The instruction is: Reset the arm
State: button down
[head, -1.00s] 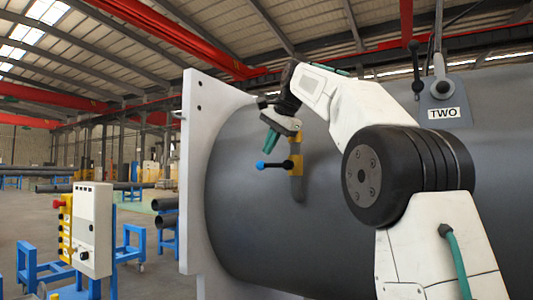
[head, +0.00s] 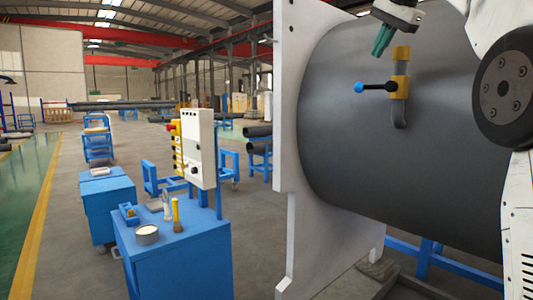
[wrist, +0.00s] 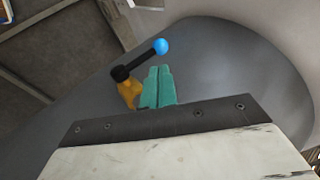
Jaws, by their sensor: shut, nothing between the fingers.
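My gripper (head: 383,40) has green fingers and is at the top of the head view, in front of the upper side of the grey shell (head: 400,165). Its fingers are shut and empty. In the wrist view my gripper (wrist: 158,88) shows its two fingers side by side. Just below it in the head view is a yellow valve (head: 400,75) with a black lever and blue knob (head: 359,87), the lever pointing left. The valve (wrist: 128,92) also shows in the wrist view, just left of the fingers; I cannot tell whether they touch.
A white flange plate (head: 297,140) stands at the shell's left end. A blue cart (head: 175,255) with a white control box (head: 200,150), a tin (head: 147,234) and a brush (head: 176,215) stands at the left. The floor between cart and flange is clear.

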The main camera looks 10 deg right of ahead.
jog(key=s+a+f+n+g, duration=0.25)
jog(key=s+a+f, duration=0.25)
jog(key=s+f, duration=0.4)
jog(key=s+a+f+n+g, duration=0.1)
jog(key=s+a+f+n, duration=0.35)
jog(key=s+f, duration=0.45)
jog(key=s+a+f+n+g, duration=0.1)
jog(key=s+f+n, duration=0.2)
jog(key=s+f, duration=0.6)
jog(key=s+a+f+n+g+h, duration=0.1)
jog(key=s+a+f+n, duration=0.1)
jog(key=s+f, duration=0.8)
notch_tip(320, 180, down, 8)
jog(key=shift+s+f+n, duration=0.1)
jog(key=shift+s+n, duration=0.1)
jog(key=shift+n, duration=0.3)
